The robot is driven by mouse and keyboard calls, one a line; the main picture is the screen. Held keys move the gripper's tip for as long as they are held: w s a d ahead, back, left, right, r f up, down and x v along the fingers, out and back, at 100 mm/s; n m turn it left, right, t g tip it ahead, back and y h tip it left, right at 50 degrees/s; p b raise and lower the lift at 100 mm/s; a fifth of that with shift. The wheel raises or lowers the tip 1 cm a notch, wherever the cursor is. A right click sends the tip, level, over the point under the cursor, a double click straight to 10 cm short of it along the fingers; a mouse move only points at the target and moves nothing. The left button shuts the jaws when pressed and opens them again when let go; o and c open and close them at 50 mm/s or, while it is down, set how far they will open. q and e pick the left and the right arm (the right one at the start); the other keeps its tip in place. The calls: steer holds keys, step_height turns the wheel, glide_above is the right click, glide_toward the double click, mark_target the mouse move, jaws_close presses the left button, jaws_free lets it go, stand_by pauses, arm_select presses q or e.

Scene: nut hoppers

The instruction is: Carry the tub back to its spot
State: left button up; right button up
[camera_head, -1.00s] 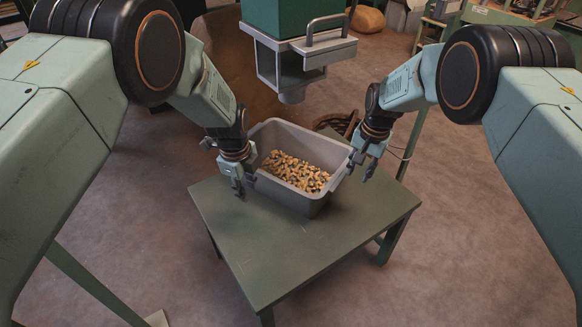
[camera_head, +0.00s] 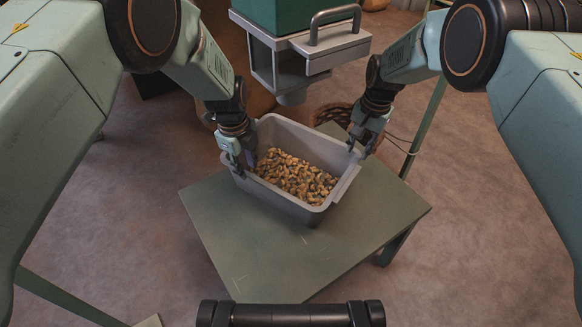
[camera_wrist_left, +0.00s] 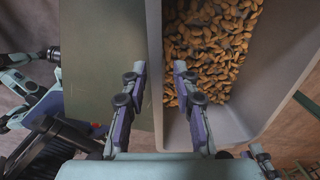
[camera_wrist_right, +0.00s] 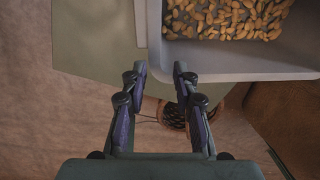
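The grey tub (camera_head: 323,206), part-filled with brown nuts (camera_head: 296,178), is upright at the back of the green table (camera_head: 265,248). I cannot tell whether it touches the tabletop. My left gripper (camera_head: 243,172) is at the tub's left rim; in the left wrist view its fingers (camera_wrist_left: 159,72) are apart, with the tub wall (camera_wrist_left: 155,60) running between them. My right gripper (camera_head: 358,150) is at the right rim. In the right wrist view its fingers (camera_wrist_right: 160,70) are apart at a corner of the tub (camera_wrist_right: 240,65). Contact is unclear there.
A grey hopper outlet (camera_head: 290,62) with a handle, under a green body, hangs behind and above the tub. A dark wicker basket (camera_head: 333,114) stands behind the table.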

mark_target(252, 185)
arm_select(q)
steer(key=shift+d+r, duration=0.1)
steer(key=shift+r, duration=0.25)
arm_select(e)
steer(key=shift+d+r, duration=0.1)
steer(key=shift+r, duration=0.15)
steer(key=shift+s, duration=0.1)
arm_select(q)
steer(key=shift+f, duration=0.1)
